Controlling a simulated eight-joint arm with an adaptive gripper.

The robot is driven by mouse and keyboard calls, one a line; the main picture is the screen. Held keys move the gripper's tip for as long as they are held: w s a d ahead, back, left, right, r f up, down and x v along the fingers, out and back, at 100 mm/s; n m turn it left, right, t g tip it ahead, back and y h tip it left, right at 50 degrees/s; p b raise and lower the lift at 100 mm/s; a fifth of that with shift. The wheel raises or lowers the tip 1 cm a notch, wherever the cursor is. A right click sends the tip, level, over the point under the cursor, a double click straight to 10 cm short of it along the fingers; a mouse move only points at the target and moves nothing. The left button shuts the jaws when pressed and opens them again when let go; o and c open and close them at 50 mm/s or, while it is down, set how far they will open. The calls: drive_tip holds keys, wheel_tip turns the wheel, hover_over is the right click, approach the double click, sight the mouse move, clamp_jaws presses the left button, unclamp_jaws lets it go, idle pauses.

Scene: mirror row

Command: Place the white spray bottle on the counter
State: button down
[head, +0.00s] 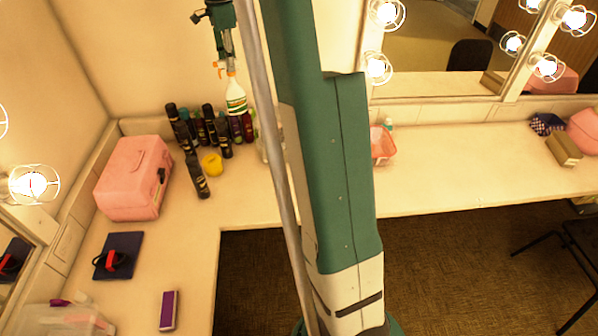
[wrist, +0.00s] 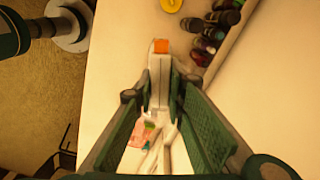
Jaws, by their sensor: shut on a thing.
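The white spray bottle (head: 236,93) has an orange nozzle and a green-marked label. In the head view it hangs upright below my gripper (head: 229,62), which is shut on its top. It shows in front of the back wall and just over a cluster of dark bottles; I cannot tell how far its base is above the counter (head: 255,205). In the wrist view the bottle's white head and orange tip (wrist: 161,46) show between the fingers of my gripper (wrist: 160,88). Its lower body is hidden there.
Several dark bottles (head: 208,122) stand in the back corner, beside a yellow roll (head: 211,164). A pink case (head: 135,178) stands left. A dark blue pad (head: 118,256) and purple block (head: 168,310) lie nearer. A pink container (head: 383,147) stands right of my arm.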

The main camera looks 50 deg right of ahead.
drive_tip(key=shift+f, duration=1.9)
wheel_tip(320, 180, down, 24)
drive_tip(key=shift+p, duration=0.45)
drive_tip(key=shift+r, duration=0.1)
drive_tip(key=shift+f, duration=2.25)
drive_tip(key=c, duration=2.3)
unclamp_jaws()
